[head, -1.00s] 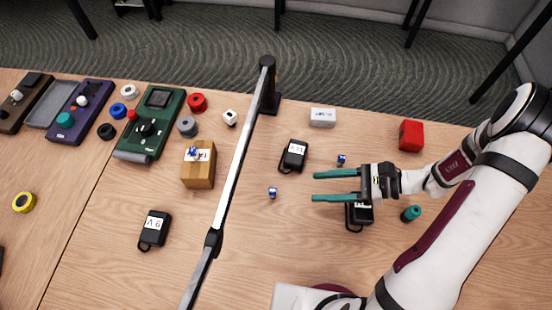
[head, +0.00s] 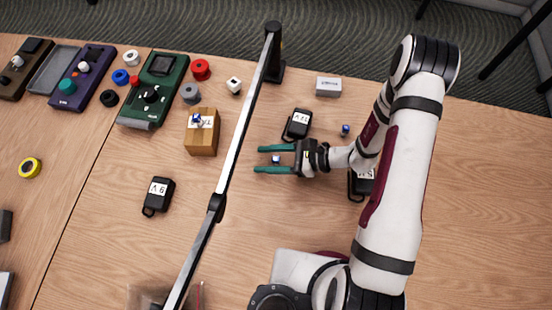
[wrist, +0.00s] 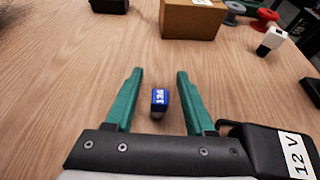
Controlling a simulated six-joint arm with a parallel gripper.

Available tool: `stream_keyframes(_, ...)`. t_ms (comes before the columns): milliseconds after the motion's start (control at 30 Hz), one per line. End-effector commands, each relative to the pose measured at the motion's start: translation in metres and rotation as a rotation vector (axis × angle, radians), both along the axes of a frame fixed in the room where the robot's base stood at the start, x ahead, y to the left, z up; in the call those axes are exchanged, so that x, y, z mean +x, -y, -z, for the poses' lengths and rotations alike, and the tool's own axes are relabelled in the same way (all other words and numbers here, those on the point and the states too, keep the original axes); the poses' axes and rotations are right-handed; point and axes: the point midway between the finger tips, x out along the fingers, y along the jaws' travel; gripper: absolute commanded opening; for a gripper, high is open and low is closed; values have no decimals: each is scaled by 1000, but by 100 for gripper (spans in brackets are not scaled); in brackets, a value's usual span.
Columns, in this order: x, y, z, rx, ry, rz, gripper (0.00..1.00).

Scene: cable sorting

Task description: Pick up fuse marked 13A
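A small blue fuse (head: 276,159) lies on the wooden table. In the wrist view the fuse (wrist: 160,98) shows a white mark on its top that looks like 13A, turned sideways. My gripper (head: 258,160) is open with its teal fingers on either side of the fuse, gaps showing on both sides. In the wrist view my gripper (wrist: 160,73) has its fingertips reaching past the fuse. Another blue fuse (head: 346,129) lies behind my wrist on the right, its mark too small to read. A third blue piece (head: 197,120) sits on the brown box.
A black 12 V adapter (wrist: 291,150) is close to the right finger; it also shows in the head view (head: 298,123). The brown box (head: 203,141) and a 9 V adapter (head: 158,195) lie left of a slanting pole (head: 231,145).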

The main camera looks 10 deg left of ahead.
Motion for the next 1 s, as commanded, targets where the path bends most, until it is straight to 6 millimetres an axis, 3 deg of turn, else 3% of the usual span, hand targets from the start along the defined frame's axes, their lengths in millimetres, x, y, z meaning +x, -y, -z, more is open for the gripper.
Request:
stream_keyframes(33,0,0,0,0,0,0,44)
stream_keyframes(300,0,0,0,0,0,0,0)
stream_keyframes(767,0,0,-5,0,1,0,0)
stream_keyframes(1000,1,2,-45,0,5,1,0)
